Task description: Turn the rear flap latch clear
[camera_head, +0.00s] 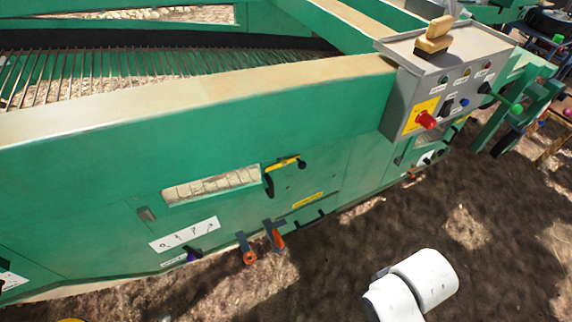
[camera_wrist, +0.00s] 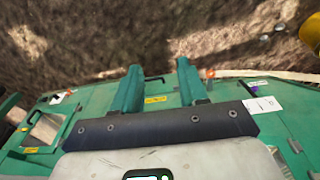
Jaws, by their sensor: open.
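The green machine's side panel (camera_head: 110,170) fills the head view. Two levers with orange ends, a left one (camera_head: 246,249) and a right one (camera_head: 275,236), hang at its lower edge. A yellow latch bar (camera_head: 283,163) with a black knob sits beside the slot, and a small grey catch (camera_head: 147,214) lies to the left. I cannot tell which is the rear flap latch. My gripper (camera_wrist: 159,68) shows in the wrist view, its two green fingers apart with nothing between the tips. An orange part (camera_wrist: 211,73) shows beside the right finger, which hides some of the panel.
A grey control box (camera_head: 425,85) with a red button (camera_head: 426,120) and a wooden-backed brush (camera_head: 433,38) stands at upper right. A purple knob (camera_head: 192,255) and a black handle (camera_head: 308,221) stick out low on the panel. Bare soil (camera_head: 480,240) lies open at right.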

